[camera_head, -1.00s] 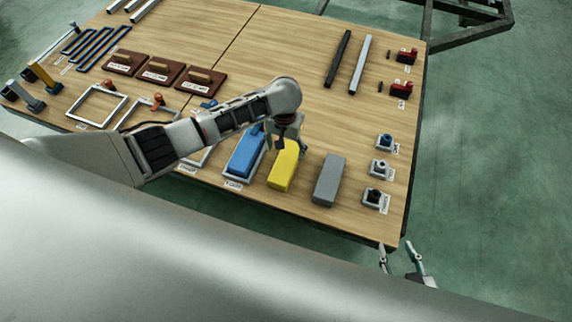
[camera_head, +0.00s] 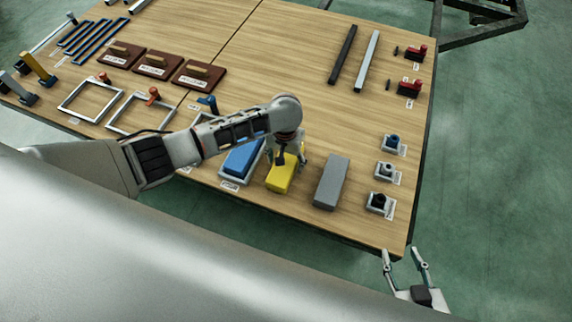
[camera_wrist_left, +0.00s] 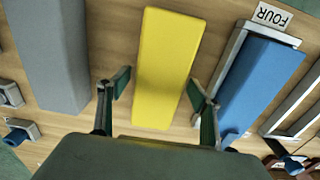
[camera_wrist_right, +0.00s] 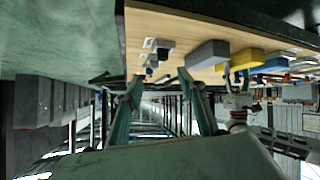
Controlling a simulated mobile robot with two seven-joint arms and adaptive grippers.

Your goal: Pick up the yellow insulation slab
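The yellow insulation slab (camera_head: 281,178) lies on the wooden table between a blue slab and a grey slab. It also shows in the left wrist view (camera_wrist_left: 165,65). My left gripper (camera_head: 288,160) is above the slab, pointing down. In the left wrist view its open fingers (camera_wrist_left: 157,95) stand on either side of the slab, with a gap on each side; whether they are down at slab height I cannot tell. My right gripper (camera_head: 403,252) is open and empty, off the table's front right corner. In the right wrist view its fingers (camera_wrist_right: 160,80) are apart.
The blue slab (camera_head: 241,158) sits in a grey frame left of the yellow one. The grey slab (camera_head: 331,182) stands to the right. Several small labelled blocks (camera_head: 385,170) line the right edge. Two long bars (camera_head: 355,60) lie farther back. The table's middle is clear.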

